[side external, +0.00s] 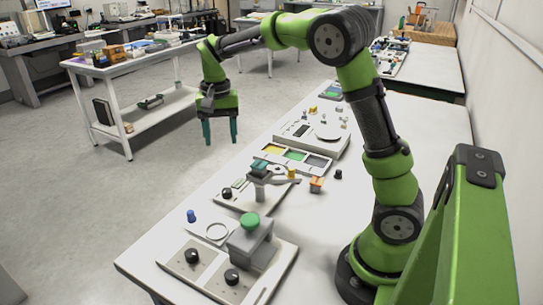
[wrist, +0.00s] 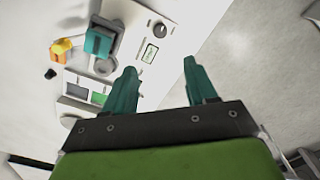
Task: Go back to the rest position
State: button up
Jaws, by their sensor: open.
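My gripper (side external: 220,138) hangs pointing down in the side view, past the left edge of the white table (side external: 425,120), with the floor behind it. Its two teal fingers are apart with nothing between them. In the wrist view the open fingers (wrist: 160,68) also have an empty gap, with table and grey floor beyond. My arm arches over the table from its base at the right.
A balance (side external: 312,133), a tray with coloured compartments (side external: 268,149), a teal block (wrist: 98,42), an orange-yellow block (side external: 316,184) and a panel with a green button (side external: 250,222) are on the table. A white cart (side external: 125,68) stands behind. Open floor lies left.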

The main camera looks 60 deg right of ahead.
jog(key=s+a+r+n+t, duration=0.1)
jog(key=s+a+n+t, duration=0.1)
jog(key=s, duration=0.4)
jog(key=s+a+r+n+t+y, duration=0.1)
jog(key=s+a+r+n+t, duration=0.1)
jog(key=s+a, duration=0.2)
jog(key=s+a+r+n+t+y, duration=0.1)
jog(key=s+a+r+n+t, duration=0.1)
jog(key=s, duration=0.7)
jog(key=shift+s+a+t, duration=0.35)
jog(key=shift+a+t, duration=0.25)
jog(key=shift+a, duration=0.3)
